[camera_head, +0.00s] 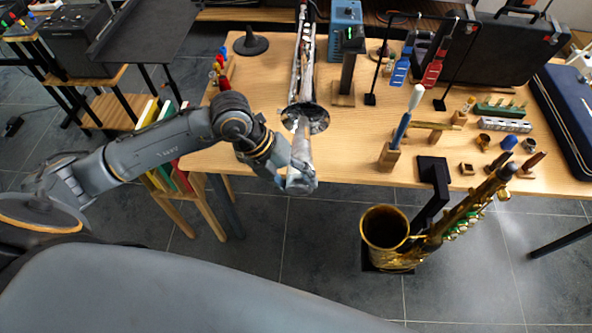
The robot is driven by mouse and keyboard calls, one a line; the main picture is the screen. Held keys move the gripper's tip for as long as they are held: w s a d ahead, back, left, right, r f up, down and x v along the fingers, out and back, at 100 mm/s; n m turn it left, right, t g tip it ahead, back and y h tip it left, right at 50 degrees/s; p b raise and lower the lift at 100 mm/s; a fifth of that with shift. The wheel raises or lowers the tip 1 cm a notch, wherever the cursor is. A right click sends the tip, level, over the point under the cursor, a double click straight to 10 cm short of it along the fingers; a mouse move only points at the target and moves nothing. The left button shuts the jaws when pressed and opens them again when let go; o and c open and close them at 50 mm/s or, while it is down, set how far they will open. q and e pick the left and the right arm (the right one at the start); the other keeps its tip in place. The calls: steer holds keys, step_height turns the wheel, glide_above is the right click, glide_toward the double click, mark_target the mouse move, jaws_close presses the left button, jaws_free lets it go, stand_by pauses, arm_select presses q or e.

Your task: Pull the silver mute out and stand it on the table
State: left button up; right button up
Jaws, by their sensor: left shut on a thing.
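A long silver instrument (300,68) lies on the wooden table with its round bell (318,124) facing the near edge. The silver mute (301,150) is a pale cylinder in line with the bell, reaching out over the table's front edge. Its far end is at the bell mouth; I cannot tell whether it is still inside. My left gripper (288,178) is shut on the mute near its near end, and the fingers are partly hidden by the wrist. My right gripper is not in view.
The wooden table (240,140) has some bare room left of the bell and right of it. A wooden block holding a blue-and-white tool (404,120) stands to the right. A brass saxophone (386,232) stands in front of the table.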

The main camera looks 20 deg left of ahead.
arm_select(q)
steer(key=shift+s+d, duration=0.25)
steer(key=shift+s, duration=0.6)
steer(key=shift+s+d, duration=0.2)
steer(key=shift+s, duration=0.65)
steer(key=shift+s+d, duration=0.25)
steer(key=shift+s, duration=0.6)
steer(key=s+d+r+m+g+y, duration=0.15)
steer(key=d+m+g+y, duration=0.35)
steer(key=m, duration=1)
steer(key=w+a+r+m+t+y, duration=0.1)
steer(key=a+r+m+y, duration=0.2)
steer(key=m, duration=0.9)
steer(key=w+a+r+m+t+y, duration=0.2)
steer(key=a+r+m, duration=0.3)
steer(key=a+m, duration=0.3)
steer(key=m+y, duration=0.1)
steer(key=m, duration=0.3)
steer(key=shift+w+a, duration=0.2)
steer(key=shift+w, duration=0.05)
steer(key=shift+w+r, duration=0.1)
